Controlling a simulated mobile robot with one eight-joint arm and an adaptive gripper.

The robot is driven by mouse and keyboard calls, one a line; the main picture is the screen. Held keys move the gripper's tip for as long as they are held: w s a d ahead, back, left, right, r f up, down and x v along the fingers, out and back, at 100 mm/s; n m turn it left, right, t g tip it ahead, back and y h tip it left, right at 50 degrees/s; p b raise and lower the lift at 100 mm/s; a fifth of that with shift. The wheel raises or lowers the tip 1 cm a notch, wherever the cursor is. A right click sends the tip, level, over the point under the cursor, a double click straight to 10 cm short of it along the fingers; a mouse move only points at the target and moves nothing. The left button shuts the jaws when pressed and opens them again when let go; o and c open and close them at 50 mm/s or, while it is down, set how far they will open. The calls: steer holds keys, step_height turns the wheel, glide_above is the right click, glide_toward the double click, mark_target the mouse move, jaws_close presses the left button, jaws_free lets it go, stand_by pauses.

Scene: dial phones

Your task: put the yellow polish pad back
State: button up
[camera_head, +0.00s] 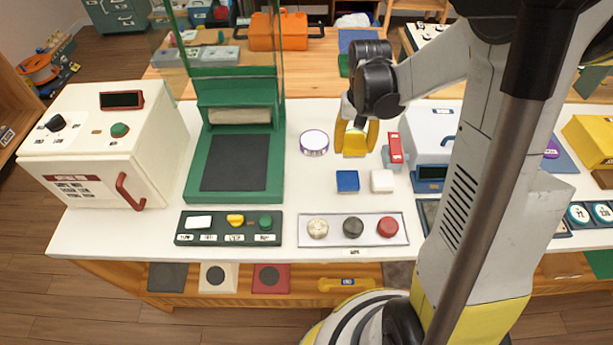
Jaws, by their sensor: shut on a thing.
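My gripper (356,138) hangs over the white table, right of the purple-rimmed round disc. Its fingers are shut on a yellow block, the yellow polish pad (355,146), which is partly hidden between the yellow-orange fingers. I cannot tell whether the pad touches the table. A blue pad (347,181) and a white pad (382,181) lie side by side just in front of the gripper, apart from it.
The purple-rimmed disc (314,142) is left of the gripper, a red-topped tool (395,150) right. A green press (236,165) stands left. In front are a tray (306,242) with three round pieces and a dark green panel (228,228). Bare table (300,180) lies between.

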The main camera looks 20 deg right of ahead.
steer(key=b, duration=0.4)
glide_above(312, 186)
step_height(312, 186, down, 7)
steer(key=shift+d+r, duration=0.1)
steer(key=shift+r, duration=0.05)
steer(key=shift+f+b, duration=1)
steer(key=shift+f, duration=1)
steer(key=shift+f, duration=0.15)
steer(key=o, duration=1.1)
